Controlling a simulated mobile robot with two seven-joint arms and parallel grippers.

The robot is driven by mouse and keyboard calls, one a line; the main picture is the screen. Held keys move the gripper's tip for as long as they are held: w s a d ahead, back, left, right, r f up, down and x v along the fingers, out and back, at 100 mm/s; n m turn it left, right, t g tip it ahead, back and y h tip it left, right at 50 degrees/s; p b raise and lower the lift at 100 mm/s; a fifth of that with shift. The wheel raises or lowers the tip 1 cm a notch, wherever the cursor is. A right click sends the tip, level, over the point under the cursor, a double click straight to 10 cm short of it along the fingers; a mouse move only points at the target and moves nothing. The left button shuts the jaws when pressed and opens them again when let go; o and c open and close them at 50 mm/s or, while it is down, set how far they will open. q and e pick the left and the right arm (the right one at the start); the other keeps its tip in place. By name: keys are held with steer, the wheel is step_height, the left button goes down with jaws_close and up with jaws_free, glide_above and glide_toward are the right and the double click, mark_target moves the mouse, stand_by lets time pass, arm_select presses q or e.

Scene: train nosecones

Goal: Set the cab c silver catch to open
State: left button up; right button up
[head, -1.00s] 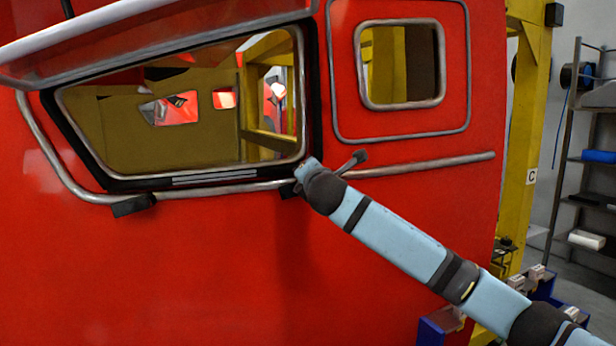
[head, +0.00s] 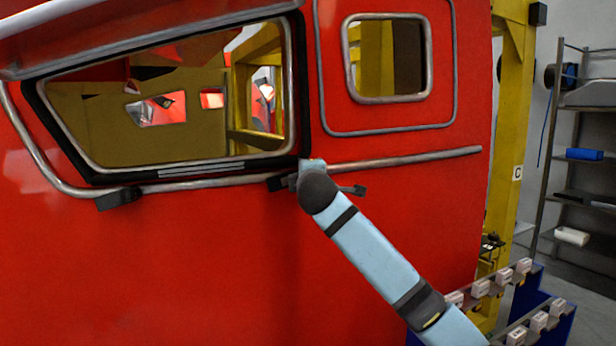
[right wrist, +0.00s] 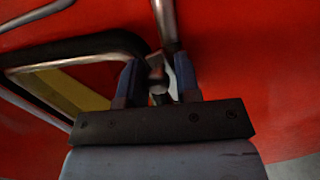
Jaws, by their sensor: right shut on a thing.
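The red cab side (head: 230,260) fills most of the head view; a letter C plate (head: 517,173) is on the yellow post beside it. My right gripper (right wrist: 158,82) has its two blue fingers closed around a small greyish piece, which appears to be the silver catch (right wrist: 156,70). The catch is mostly hidden between the fingers, so its setting cannot be read. In the head view my right wrist covers the grip, just below the right lower corner of the large window (head: 165,110). My left gripper is not in view.
A silver rail (head: 420,158) runs along the cab at the grip's height, also seen in the right wrist view (right wrist: 167,25). A dark bracket (head: 119,198) holds it at left. A small window (head: 388,58) is above right. Shelves (head: 585,150) stand far right.

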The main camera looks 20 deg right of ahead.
steer(key=shift+r, duration=0.15)
stand_by(0.3)
steer(key=o, duration=0.8)
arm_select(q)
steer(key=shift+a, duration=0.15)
arm_select(e)
steer(key=shift+a, duration=0.15)
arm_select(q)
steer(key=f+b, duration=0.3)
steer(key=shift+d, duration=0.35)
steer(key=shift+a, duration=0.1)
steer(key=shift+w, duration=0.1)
arm_select(e)
steer(key=s, duration=0.4)
steer(key=s+a, duration=0.1)
steer(key=s, duration=0.4)
steer(key=s+a, duration=0.1)
steer(key=s, duration=0.3)
steer(key=shift+s+a, duration=0.25)
steer(key=shift+s, duration=0.05)
